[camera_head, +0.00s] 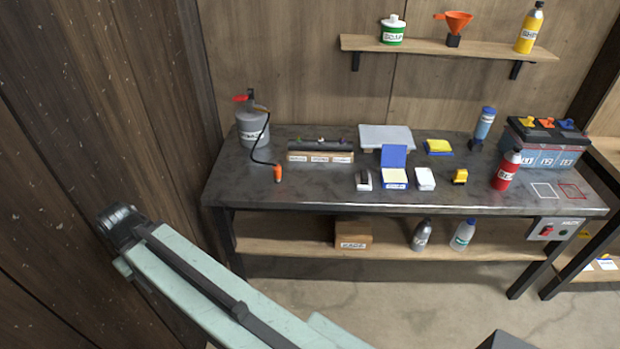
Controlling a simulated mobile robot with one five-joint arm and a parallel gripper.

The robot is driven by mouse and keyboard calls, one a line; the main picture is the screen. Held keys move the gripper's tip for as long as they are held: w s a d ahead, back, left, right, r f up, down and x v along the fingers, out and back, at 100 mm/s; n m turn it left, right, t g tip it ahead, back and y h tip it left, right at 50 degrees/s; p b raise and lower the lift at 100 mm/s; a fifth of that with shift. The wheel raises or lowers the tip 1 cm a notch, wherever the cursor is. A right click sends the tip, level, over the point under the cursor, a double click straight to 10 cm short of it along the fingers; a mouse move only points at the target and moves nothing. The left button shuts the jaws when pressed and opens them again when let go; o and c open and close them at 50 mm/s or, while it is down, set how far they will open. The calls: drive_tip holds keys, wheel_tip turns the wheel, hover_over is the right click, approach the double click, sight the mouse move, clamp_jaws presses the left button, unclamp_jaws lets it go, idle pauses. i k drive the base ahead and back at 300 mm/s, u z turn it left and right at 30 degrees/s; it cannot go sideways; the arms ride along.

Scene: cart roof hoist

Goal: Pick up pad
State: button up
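Several pad-like things lie on the dark workbench (330,190); I cannot tell which one is the pad. A yellow pad (439,145) lies on a blue piece toward the back. A small white block or pad (425,179) lies nearer the front. Left of it stands an open blue box (394,157) with its lid raised and a pale, yellowish pad (395,176) inside. My mint-green arm crosses the lower left, well apart from the bench.
A grey can (252,128) with a cable stands at the left, a labelled rack (320,150) beside it. A red bottle (506,170), a blue bottle (483,128) and a battery (545,145) crowd the right. A wall shelf (450,48) hangs above.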

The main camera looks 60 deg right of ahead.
sight(363, 182)
drive_tip(key=u, duration=0.15)
drive_tip(key=k, duration=1.6)
drive_tip(key=z, duration=0.45)
drive_tip(key=i, duration=2.2)
drive_tip(key=u, duration=0.05)
